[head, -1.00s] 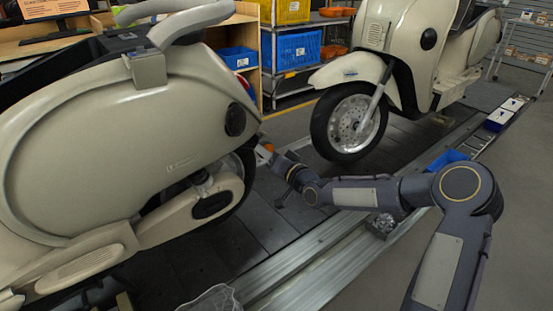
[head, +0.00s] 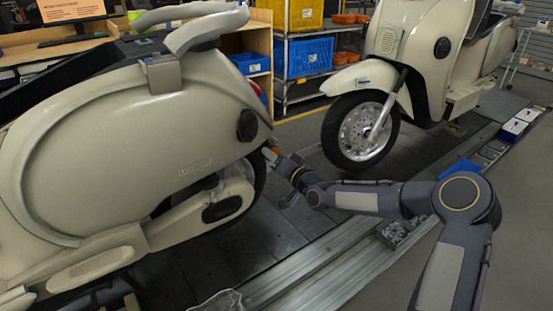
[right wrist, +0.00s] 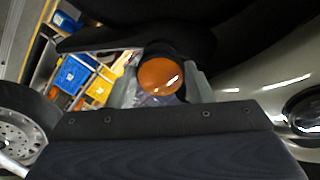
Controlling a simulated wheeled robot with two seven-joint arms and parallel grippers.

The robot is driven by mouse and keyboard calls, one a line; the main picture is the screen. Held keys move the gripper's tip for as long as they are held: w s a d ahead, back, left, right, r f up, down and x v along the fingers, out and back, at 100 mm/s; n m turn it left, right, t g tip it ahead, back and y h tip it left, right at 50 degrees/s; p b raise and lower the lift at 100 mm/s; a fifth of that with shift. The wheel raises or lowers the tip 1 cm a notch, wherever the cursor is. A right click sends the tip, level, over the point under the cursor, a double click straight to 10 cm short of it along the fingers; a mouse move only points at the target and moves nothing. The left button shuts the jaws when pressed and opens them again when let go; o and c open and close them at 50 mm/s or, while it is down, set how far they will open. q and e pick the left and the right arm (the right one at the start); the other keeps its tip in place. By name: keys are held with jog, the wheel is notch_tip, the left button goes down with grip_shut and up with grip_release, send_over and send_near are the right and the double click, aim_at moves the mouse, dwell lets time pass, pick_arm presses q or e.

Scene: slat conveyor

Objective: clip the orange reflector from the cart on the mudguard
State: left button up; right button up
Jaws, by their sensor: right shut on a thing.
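The cream scooter (head: 110,150) stands at the left of the head view with its rear end toward the middle. My right gripper (head: 276,158) is low behind that rear end, close to the wheel. In the right wrist view, its two grey fingers (right wrist: 162,88) are shut on the round orange reflector (right wrist: 160,75). Only a sliver of the reflector shows in the head view (head: 269,153). A dark curved part, perhaps the mudguard (right wrist: 110,38), lies just beyond the reflector in the wrist view. I cannot tell whether they touch. My left gripper is out of view.
A second cream scooter (head: 435,55) stands farther along the dark slat conveyor (head: 290,220). A metal rail (head: 330,265) edges the conveyor. A blue tray (head: 461,170) lies by the rail. Shelves with yellow and blue bins (head: 303,52) stand behind.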

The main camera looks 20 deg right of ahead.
jog(key=shift+b+x, duration=0.5)
jog(key=shift+x, duration=0.55)
jog(key=shift+w+a+b, duration=0.15)
jog(key=shift+w+b, duration=0.15)
jog(key=shift+w, duration=0.05)
dwell(0.4)
jog(key=o, duration=1)
